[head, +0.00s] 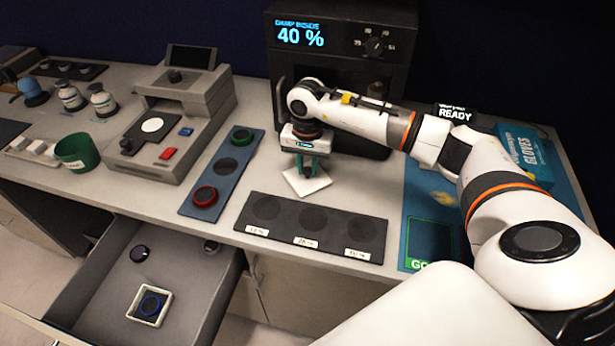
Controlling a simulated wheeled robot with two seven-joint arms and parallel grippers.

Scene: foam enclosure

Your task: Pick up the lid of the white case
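A white square lid (291,184) shows flat and slightly turned on the grey bench, just behind the dark three-pad strip. My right gripper (307,174) points down over the lid, its teal fingertips at the lid's middle. A narrow gap seems to show between the fingers; whether they are closed on a part of the lid is too small to tell. I cannot tell whether the lid touches the bench. My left gripper is not in view.
A dark strip (285,231) with labelled round pads lies in front of the lid. A blue-grey strip (216,188) with green and red rings is to its left. A dark cabinet (340,30) reading 40 % stands behind. A glove box (526,150) is at right.

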